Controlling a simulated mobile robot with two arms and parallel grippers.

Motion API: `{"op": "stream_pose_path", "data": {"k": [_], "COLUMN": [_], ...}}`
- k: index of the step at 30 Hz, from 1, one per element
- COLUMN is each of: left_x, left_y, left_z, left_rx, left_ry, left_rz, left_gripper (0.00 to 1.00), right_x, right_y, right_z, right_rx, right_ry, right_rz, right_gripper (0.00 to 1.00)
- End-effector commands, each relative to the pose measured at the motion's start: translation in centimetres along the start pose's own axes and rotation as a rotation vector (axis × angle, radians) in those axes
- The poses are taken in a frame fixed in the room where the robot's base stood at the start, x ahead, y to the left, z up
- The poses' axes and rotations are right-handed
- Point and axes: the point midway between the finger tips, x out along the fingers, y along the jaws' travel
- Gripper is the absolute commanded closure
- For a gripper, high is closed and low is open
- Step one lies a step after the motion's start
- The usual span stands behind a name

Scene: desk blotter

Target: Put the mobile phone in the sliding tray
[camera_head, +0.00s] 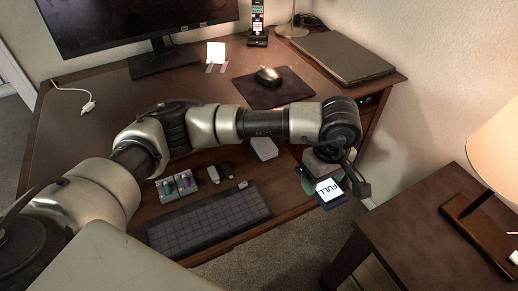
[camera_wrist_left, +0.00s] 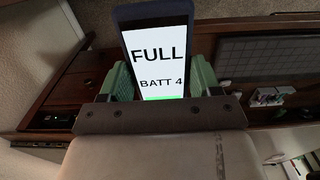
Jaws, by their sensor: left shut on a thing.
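The mobile phone (camera_head: 329,191) has a dark case and a white screen that reads "FULL". My left gripper (camera_head: 335,180) is shut on it at the right end of the desk, by the front edge. In the left wrist view the phone (camera_wrist_left: 160,55) stands between the two green fingers (camera_wrist_left: 160,82), and its screen also reads "BATT 4". The sliding tray appears to be the low shelf (camera_head: 287,216) under the desk's front edge, which carries a keyboard (camera_head: 208,220). My right gripper is not in view.
A side table (camera_head: 430,235) with a lamp stands at the right, with a gap of carpet between it and the desk. Several small items (camera_head: 178,184) lie behind the keyboard. A mouse pad (camera_head: 272,90), a closed laptop (camera_head: 342,57) and a monitor are farther back.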

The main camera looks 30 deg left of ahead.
Motion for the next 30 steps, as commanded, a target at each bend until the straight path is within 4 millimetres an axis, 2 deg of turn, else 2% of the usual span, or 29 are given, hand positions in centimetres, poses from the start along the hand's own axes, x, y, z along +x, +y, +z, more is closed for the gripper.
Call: {"op": "stream_pose_path", "data": {"k": [9,15,22,30], "left_x": [4.0,6.1,7.2,10.7], "left_y": [-1.4,-2.0,-2.2,-2.2], "left_z": [-6.7,-10.1,-11.1,-11.0], "left_rx": [-0.01,-0.007,-0.002,-0.003], "left_ry": [0.001,0.0,0.0,-0.001], "left_rz": [-0.004,-0.003,-0.001,-0.001], "left_gripper": [0.65,0.65,0.65,0.65], "right_x": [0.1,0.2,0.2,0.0], "right_y": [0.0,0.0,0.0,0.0], "right_z": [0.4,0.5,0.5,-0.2], "right_rx": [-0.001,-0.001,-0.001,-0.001], "right_ry": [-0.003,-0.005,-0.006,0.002], "right_rz": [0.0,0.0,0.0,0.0], "right_gripper": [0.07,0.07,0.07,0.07]}}
